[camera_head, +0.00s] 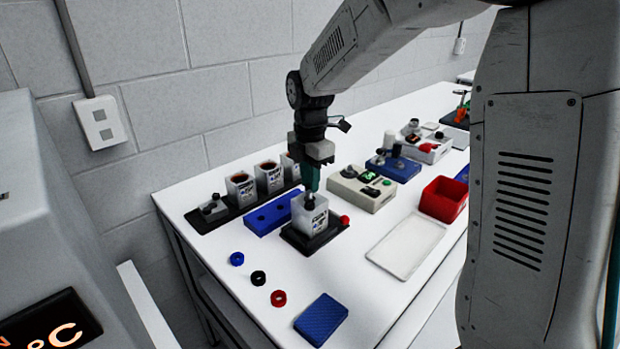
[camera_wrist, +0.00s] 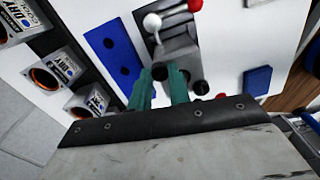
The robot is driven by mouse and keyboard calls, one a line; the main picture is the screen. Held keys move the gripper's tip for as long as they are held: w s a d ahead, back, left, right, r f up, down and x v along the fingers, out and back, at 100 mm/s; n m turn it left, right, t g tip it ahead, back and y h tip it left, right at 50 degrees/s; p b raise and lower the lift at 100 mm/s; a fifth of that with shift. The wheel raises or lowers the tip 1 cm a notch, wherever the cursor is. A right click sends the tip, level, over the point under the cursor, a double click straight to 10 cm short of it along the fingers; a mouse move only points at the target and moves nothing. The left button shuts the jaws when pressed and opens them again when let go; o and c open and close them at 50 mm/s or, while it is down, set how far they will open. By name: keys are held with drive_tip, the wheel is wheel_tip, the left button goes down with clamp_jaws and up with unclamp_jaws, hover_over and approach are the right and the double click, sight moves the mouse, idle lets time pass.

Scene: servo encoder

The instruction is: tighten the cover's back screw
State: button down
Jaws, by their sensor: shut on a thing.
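The grey-white servo unit (camera_head: 312,219) with a printed label stands upright in a black fixture (camera_head: 297,240) on the white table. In the wrist view, its grey body (camera_wrist: 180,52) lies beyond my fingertips. My gripper (camera_head: 309,188) points down over the unit, with its teal fingers close together. In the wrist view, my gripper (camera_wrist: 160,80) is shut on a black screw knob (camera_wrist: 159,71). A second black knob (camera_wrist: 200,87) shows to the right of the fingers. The fingers hide part of the unit's top, and I cannot tell how deep the held knob sits.
A blue block with holes (camera_head: 272,213) and a rack of labelled cups (camera_head: 241,188) stand behind. A beige button box (camera_head: 361,187) and red bin (camera_head: 444,199) are to the right. Coloured rings (camera_head: 258,278) and a blue pad (camera_head: 321,319) lie in front. A white tray (camera_head: 407,246) lies empty.

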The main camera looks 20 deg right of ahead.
drive_tip(key=m, duration=0.5)
drive_tip(key=shift+m, duration=0.3)
drive_tip(key=m, duration=1.3)
drive_tip(key=shift+m, duration=0.3)
drive_tip(key=m, duration=0.4)
drive_tip(key=shift+a, duration=0.1)
drive_tip(key=m, duration=0.5)
drive_tip(key=shift+r, duration=0.1)
drive_tip(key=m, duration=0.4)
drive_tip(key=shift+w+m, duration=0.1)
drive_tip(key=shift+m, duration=2.4)
